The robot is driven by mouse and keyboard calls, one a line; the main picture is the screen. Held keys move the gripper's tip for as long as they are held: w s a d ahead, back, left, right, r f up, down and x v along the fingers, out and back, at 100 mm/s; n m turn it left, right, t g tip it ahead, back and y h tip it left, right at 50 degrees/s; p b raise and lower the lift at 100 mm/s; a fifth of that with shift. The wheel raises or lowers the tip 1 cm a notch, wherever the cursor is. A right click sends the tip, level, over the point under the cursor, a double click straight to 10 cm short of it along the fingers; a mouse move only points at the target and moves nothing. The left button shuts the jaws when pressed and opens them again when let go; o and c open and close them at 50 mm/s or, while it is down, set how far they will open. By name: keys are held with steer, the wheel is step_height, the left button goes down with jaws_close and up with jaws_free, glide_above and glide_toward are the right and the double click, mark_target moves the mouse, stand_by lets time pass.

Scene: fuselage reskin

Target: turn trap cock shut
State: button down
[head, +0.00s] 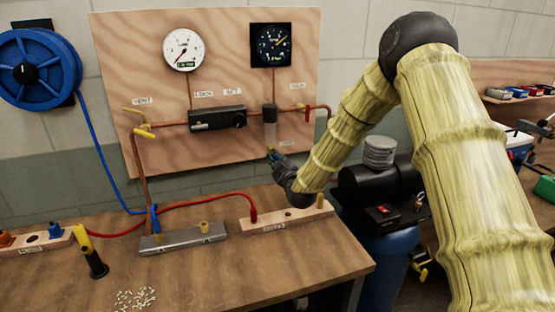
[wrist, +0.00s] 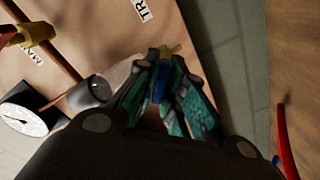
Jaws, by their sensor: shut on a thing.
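The trap (head: 270,127) is a clear bowl under a dark cap, mounted on the copper line at the right of the wooden panel. Its dark cap also shows in the wrist view (wrist: 92,91). My gripper (head: 272,156) is just below the trap. In the wrist view the teal-padded fingers (wrist: 168,84) are shut on a small blue part, which seems to be the handle of the trap cock (wrist: 159,84). A brass-coloured piece (wrist: 172,49) shows just past the fingertips. The fingers hide most of the cock, so its angle is unclear.
The panel (head: 225,165) carries a white gauge (head: 183,50), a black gauge (head: 271,45) and a black regulator block (head: 217,118). A red-handled valve (head: 307,112) is right of the trap. Below are a wooden block (head: 270,222), a red hose (head: 190,197) and the workbench (head: 250,265).

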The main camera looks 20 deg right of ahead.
steer(key=shift+w+r+m+b, duration=0.1)
steer(key=shift+r+m+b, duration=0.2)
steer(key=shift+m, duration=0.1)
stand_by(0.4)
steer(key=shift+m+b, duration=1.25)
steer(key=shift+m, duration=0.15)
steer(key=m+b, duration=0.2)
steer(key=m, duration=0.1)
steer(key=m+b, duration=0.1)
steer(key=m, duration=0.1)
steer(key=shift+w+d+r, duration=0.1)
steer(key=shift+d+r, duration=0.05)
steer(key=shift+r, duration=0.1)
steer(key=shift+m, duration=0.3)
steer(key=c, duration=1.6)
jaws_free()
steer(key=shift+o, duration=0.2)
steer(key=shift+f, duration=0.2)
steer(key=shift+f, duration=0.15)
